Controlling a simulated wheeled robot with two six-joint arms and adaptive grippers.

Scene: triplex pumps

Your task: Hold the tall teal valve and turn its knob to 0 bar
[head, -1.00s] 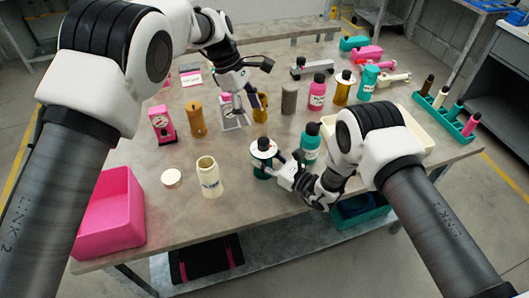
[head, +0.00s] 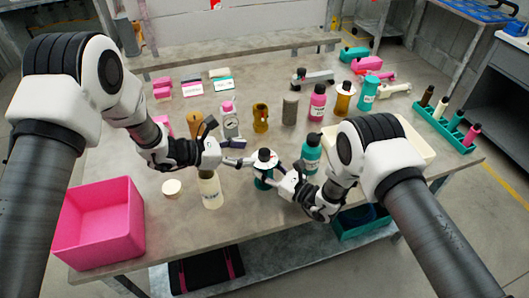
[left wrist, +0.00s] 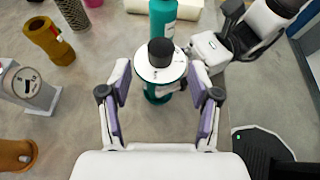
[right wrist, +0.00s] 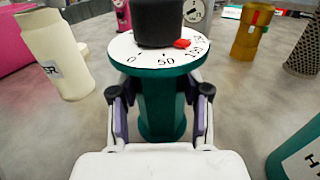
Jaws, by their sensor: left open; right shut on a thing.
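The tall teal valve (head: 264,182) stands upright near the table's front edge, with a white dial and a black knob (head: 264,154) on top. In the right wrist view its teal body (right wrist: 160,112) is between the fingers of my right gripper (right wrist: 158,98), which is shut on it below the dial (right wrist: 160,56). The red pointer (right wrist: 182,43) sits to the right of the 50 mark, away from 0. My left gripper (head: 243,153) is open and empty at the valve's left. In the left wrist view the knob (left wrist: 160,52) is just ahead, between the open fingertips (left wrist: 158,76).
A cream bottle (head: 210,192) and a round lid (head: 171,187) stand left of the valve, close under my left arm. A teal bottle (head: 311,155) stands close at its right. A pink bin (head: 100,230) is at the front left.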

